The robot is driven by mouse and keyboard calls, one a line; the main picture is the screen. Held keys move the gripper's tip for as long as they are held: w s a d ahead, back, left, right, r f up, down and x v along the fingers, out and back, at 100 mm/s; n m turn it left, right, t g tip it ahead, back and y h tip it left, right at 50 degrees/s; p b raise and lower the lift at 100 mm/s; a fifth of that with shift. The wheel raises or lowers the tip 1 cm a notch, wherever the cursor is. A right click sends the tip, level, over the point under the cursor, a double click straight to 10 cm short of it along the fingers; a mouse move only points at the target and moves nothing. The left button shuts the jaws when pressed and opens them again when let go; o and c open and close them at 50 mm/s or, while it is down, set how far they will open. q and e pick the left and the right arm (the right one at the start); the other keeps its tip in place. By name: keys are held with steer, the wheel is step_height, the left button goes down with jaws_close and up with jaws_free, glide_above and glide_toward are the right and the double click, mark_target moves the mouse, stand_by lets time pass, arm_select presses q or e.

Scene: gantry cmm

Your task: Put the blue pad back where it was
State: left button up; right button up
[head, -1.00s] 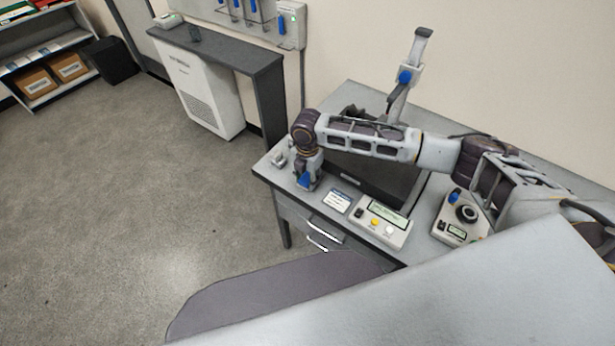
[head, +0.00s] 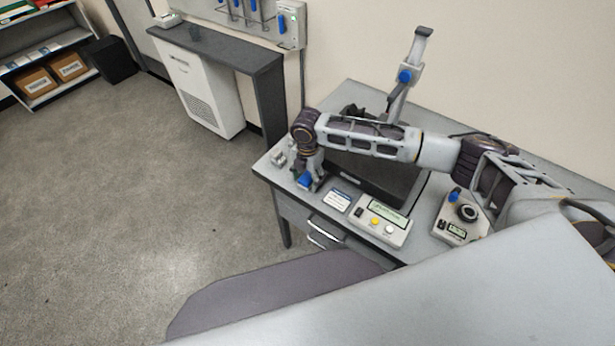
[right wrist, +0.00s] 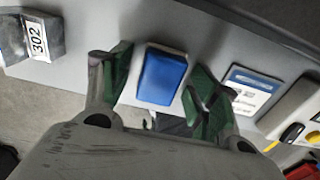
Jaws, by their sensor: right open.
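The blue pad (right wrist: 162,76) lies on the grey bench top near its front left corner. In the right wrist view it sits between the green-lined fingers of my right gripper (right wrist: 158,90), with a gap on each side. In the head view the pad (head: 305,181) shows just below my right gripper (head: 309,172), which points down at the bench. The right gripper is open and holds nothing. My left gripper is not in view.
A metal block marked 302 (right wrist: 38,40) stands left of the pad. A label card (head: 337,200), a button box (head: 382,222) and a dial unit (head: 461,217) stand to the right. A dark slab (head: 372,182) lies behind. The bench edge is close.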

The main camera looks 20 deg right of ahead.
mark_target(307, 177)
step_height(307, 177, up, 12)
steer(key=shift+b, duration=0.4)
stand_by(0.3)
stand_by(0.7)
